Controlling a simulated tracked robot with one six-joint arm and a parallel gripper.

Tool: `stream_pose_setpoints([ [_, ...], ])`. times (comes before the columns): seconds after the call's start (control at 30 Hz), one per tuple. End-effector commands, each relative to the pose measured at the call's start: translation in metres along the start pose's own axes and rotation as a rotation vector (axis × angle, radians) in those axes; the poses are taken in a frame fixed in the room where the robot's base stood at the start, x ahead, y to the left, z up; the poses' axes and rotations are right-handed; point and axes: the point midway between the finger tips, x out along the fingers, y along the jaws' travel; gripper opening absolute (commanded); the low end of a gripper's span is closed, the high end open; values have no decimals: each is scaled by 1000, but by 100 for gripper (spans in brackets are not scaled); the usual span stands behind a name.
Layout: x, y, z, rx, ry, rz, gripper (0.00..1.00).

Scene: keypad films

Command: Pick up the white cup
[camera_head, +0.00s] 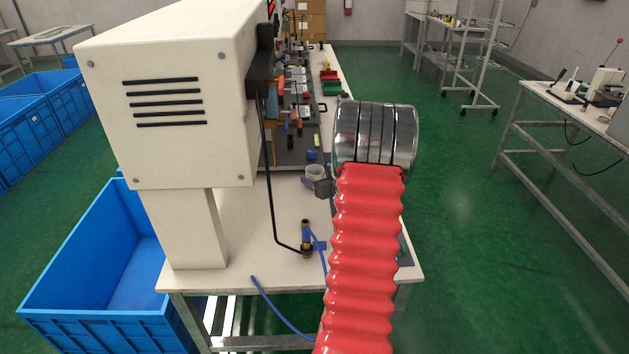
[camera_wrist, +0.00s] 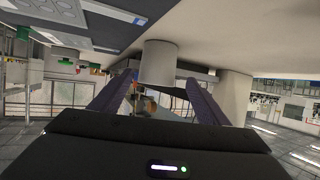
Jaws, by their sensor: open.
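The white cup (camera_head: 315,171) stands on the white table near its right side, just left of my silver wrist housing. In the wrist view, which is upside down, the cup (camera_wrist: 158,62) is centred between the two purple-grey fingers. My gripper (camera_wrist: 158,80) is open, with one finger on each side of the cup and a visible gap to each. In the head view my gripper (camera_head: 318,184) shows only partly beside the cup, with the rest hidden by my arm. I cannot tell how deep the cup sits between the fingers.
A large beige machine (camera_head: 170,95) on a column stands left of the cup. A brass and blue fitting (camera_head: 306,238) with a blue hose is nearer on the table. A dark board with several parts (camera_head: 297,152) lies behind the cup. A blue crate (camera_head: 75,270) is at left.

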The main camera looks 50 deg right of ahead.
Motion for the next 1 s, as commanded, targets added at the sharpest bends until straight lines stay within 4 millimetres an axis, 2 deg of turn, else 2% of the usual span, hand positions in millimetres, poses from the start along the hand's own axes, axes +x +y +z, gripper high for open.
stream_pose_setpoints([
  [0.37, 4, -1, 0, -1, 0, -2, 69],
  [0.8, 49, 4, 0, 0, 0, -2, 69],
  [1.0, 52, 4, 0, 0, -1, -1, 69],
])
